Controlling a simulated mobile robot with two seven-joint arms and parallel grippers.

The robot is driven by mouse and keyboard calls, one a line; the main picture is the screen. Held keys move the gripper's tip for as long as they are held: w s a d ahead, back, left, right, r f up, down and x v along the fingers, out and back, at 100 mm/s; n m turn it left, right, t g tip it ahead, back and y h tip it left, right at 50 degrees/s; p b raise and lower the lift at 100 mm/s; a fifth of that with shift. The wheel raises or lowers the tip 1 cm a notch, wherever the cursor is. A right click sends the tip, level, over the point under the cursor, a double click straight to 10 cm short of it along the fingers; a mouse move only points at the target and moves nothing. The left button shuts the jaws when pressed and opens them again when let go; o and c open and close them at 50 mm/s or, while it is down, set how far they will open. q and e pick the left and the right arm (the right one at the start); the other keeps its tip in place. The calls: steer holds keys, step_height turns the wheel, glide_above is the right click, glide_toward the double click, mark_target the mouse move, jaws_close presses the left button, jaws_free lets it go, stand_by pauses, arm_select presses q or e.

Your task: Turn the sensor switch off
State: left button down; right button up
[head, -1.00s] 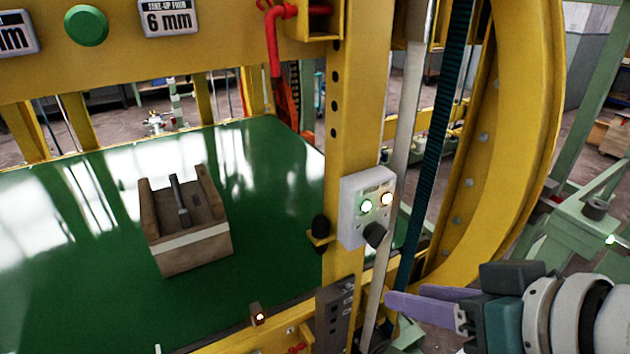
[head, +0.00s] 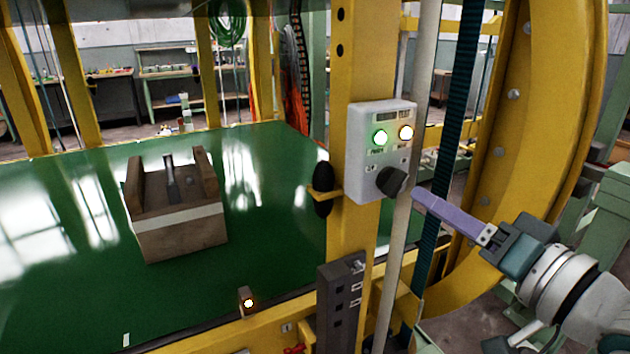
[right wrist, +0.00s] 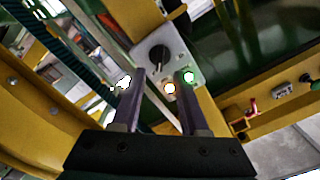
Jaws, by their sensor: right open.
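The sensor switch is a black rotary knob (head: 392,181) low on a light grey control box (head: 366,150) fixed to a yellow post. Above the knob a green lamp (head: 380,137) and an amber lamp (head: 406,132) are lit. In the right wrist view the knob (right wrist: 160,58) lies beyond the fingertips, with the lit lamps near them. My right gripper (head: 418,196) has purple fingers. It is open and empty, its tips just right of the knob; I cannot tell whether they touch it. In the right wrist view its two fingers (right wrist: 157,78) stand apart. My left gripper is not in view.
A yellow post (head: 352,240) and a large yellow ring (head: 545,130) flank the box. A pale vertical rod (head: 398,250) and a dark belt (head: 440,170) run close by the fingers. A wooden block (head: 180,232) sits on the green table (head: 270,215).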

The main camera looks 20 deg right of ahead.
mark_target(401, 186)
steer(key=w, duration=0.5)
steer(key=shift+a, duration=0.2)
steer(key=shift+s, duration=0.1)
jaws_close()
stand_by(0.3)
